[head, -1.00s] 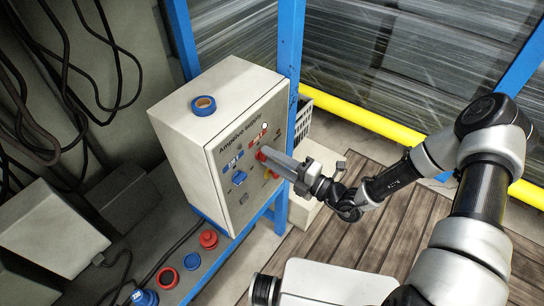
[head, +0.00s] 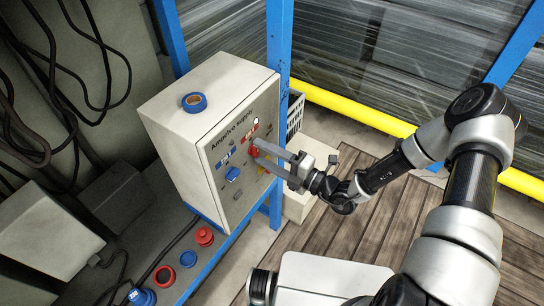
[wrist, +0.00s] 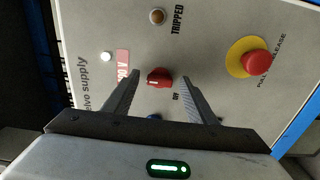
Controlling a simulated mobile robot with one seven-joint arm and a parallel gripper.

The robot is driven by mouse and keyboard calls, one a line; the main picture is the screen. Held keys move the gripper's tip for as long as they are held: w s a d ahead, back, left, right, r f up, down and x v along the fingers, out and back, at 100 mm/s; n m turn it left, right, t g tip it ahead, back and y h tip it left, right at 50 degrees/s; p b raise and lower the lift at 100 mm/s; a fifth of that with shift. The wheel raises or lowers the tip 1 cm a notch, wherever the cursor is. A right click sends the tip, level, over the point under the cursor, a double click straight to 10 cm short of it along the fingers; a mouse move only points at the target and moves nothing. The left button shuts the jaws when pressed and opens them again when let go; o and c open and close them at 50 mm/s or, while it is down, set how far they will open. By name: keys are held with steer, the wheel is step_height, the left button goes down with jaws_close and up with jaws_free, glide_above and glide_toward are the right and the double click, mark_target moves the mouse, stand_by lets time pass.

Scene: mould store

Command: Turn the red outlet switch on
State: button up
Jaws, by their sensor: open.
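The red outlet switch (head: 253,151) is a small red rotary knob on the front panel of the cream supply box (head: 170,125). In the wrist view the red knob (wrist: 159,76) has a pale mark on its left side, with a short label beside it. My gripper (head: 264,152) is in front of the panel at the knob. In the wrist view my gripper (wrist: 159,74) is open, one finger on each side of the knob, with gaps showing. Whether the fingertips touch the panel I cannot tell.
A red mushroom button on a yellow disc (wrist: 254,63) is right of the fingers. A brown "TRIPPED" lamp (wrist: 157,16) and a white lamp (wrist: 106,57) are nearby. A blue knob (head: 232,174) is on the panel. Blue tape (head: 194,102) lies on the box. A blue post (head: 279,45) stands behind.

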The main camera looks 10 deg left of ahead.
steer(key=b+v, duration=0.1)
steer(key=v, duration=1.6)
steer(key=shift+d, duration=0.25)
steer(key=shift+s, duration=0.15)
steer(key=s+d+r+m+h+p, duration=0.1)
steer(key=s+d+r+m+h, duration=0.2)
steer(key=r+m, duration=0.7)
steer(key=s+d+r+m+h+p, duration=0.1)
steer(key=s+d+r+m+h, duration=0.3)
steer(key=r+m+h, duration=0.4)
steer(key=s+d+r+m+g+h+p, duration=0.1)
steer(key=s+d+r+m+h, duration=0.2)
steer(key=r+m, duration=1)
steer(key=s+r+h, duration=0.1)
steer(key=h, duration=0.1)
steer(key=shift+d+r+h, duration=0.2)
steer(key=shift+d+h, duration=0.05)
steer(key=shift+h, duration=0.05)
